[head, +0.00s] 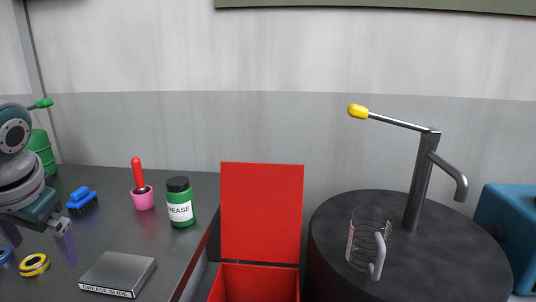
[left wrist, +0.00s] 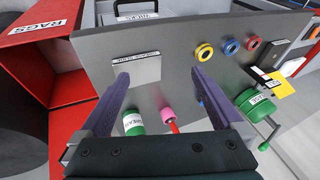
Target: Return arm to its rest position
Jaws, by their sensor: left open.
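My left gripper (head: 40,243) is at the left edge of the head view, above the left part of the dark workbench (head: 105,225). Its purple fingers point down, apart and empty. In the left wrist view the fingers (left wrist: 163,85) are spread, with the bench below and nothing between them in hold. My left arm's upper links are cut off by the picture edge. My right gripper is not in view.
On the bench are a grey flat case (head: 118,272), a green grease jar (head: 181,205), a pink cup (head: 143,198), a blue brush (head: 82,200) and tape rolls (head: 34,265). An open red bin (head: 262,212) and a dark drum (head: 455,235) with a glass mug (head: 368,240) stand rightward.

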